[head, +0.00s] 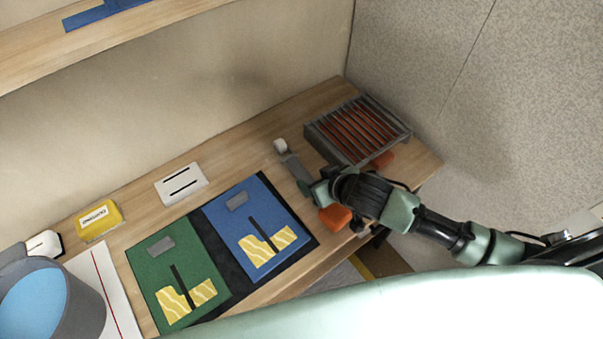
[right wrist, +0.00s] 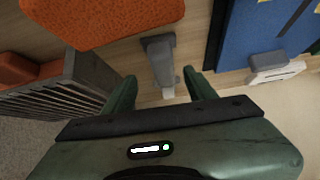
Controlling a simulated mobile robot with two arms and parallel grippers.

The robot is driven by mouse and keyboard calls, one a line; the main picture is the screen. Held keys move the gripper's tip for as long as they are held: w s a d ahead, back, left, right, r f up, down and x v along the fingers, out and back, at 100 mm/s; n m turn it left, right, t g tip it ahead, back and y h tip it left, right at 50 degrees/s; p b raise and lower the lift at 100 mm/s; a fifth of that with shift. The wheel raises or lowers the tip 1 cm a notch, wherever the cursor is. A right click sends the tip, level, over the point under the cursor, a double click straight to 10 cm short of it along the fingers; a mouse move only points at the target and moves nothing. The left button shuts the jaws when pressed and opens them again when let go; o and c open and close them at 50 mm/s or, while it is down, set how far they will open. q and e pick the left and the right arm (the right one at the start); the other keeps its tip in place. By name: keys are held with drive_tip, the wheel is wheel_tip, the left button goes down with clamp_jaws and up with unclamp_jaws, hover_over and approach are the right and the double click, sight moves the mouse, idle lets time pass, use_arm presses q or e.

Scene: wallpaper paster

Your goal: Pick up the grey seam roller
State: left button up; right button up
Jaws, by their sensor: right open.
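The grey seam roller (head: 292,163) lies on the wooden table, left of the slatted rack, with its pale roller end toward the wall. In the right wrist view the seam roller (right wrist: 161,62) shows between my two green fingers, its pale end partly hidden by the gripper body. My right gripper (head: 305,185) is at the near end of the roller, partly hidden by its own wrist. In the right wrist view the right gripper (right wrist: 160,92) is open, with a gap on each side of the roller. My left gripper is not in view.
An orange block (head: 335,217) sits close beside the gripper at the table's front edge. The slatted rack (head: 313,134) stands to the right, a blue board (head: 270,215) and green board (head: 150,260) to the left. A white slotted plate (head: 180,184) lies near the wall.

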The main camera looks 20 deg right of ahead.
sight(306, 177)
drive_tip(key=shift+a+p+x, duration=0.15)
drive_tip(key=shift+p+x, duration=0.05)
drive_tip(key=shift+x, duration=1.3)
drive_tip(key=shift+a+p+x, duration=0.15)
drive_tip(key=shift+x, duration=1.4)
drive_tip(key=shift+r, duration=0.1)
clamp_jaws()
